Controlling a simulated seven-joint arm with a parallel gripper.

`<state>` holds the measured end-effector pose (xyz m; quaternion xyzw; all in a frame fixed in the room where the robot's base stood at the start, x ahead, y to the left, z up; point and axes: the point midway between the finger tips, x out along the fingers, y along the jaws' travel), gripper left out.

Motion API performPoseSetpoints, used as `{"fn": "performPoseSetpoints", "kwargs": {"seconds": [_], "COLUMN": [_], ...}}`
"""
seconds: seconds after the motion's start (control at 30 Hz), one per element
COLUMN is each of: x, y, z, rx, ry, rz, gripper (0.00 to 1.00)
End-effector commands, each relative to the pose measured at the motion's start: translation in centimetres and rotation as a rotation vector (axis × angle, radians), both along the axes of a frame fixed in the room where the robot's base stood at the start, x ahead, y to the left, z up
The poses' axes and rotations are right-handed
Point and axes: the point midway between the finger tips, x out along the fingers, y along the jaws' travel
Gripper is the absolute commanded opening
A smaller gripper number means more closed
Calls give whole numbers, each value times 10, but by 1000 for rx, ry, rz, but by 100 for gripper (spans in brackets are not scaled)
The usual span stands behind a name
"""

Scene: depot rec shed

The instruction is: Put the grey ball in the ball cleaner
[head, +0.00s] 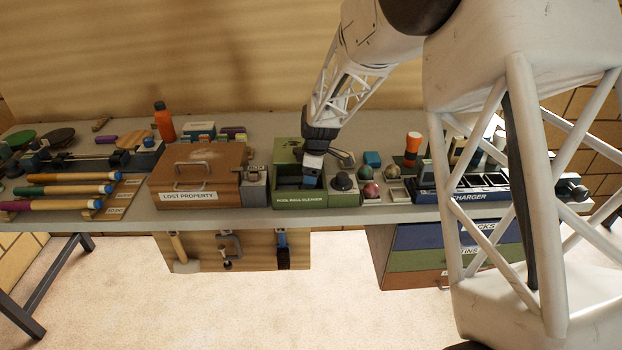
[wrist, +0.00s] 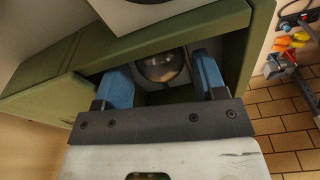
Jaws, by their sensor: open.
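The green ball cleaner (head: 285,158), labelled "POOL BALL CLEANER", stands on the bench near the middle. Its green housing fills much of the wrist view (wrist: 50,90). My gripper (head: 313,180) reaches down into its open bay. In the wrist view my gripper (wrist: 160,80) has its two blue fingers apart. A grey, shiny ball (wrist: 162,66) lies inside the cleaner between the fingers, with gaps visible on both sides. In the head view that ball is hidden by the gripper and housing.
A brown lost property box (head: 197,170) stands left of the cleaner. Several cues lie at the left. The bench's front edge is close.

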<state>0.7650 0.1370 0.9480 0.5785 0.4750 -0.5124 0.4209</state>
Motion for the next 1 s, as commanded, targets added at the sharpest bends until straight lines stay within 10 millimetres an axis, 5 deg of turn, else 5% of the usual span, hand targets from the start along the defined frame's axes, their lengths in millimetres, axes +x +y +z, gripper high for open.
{"fn": "performPoseSetpoints", "kwargs": {"seconds": [0.6, 1.0], "x": [-2, -3], "y": [-10, -13], "z": [90, 107], "rx": [1, 0], "ry": [-2, 1], "rz": [-1, -1], "gripper": [65, 65]}}
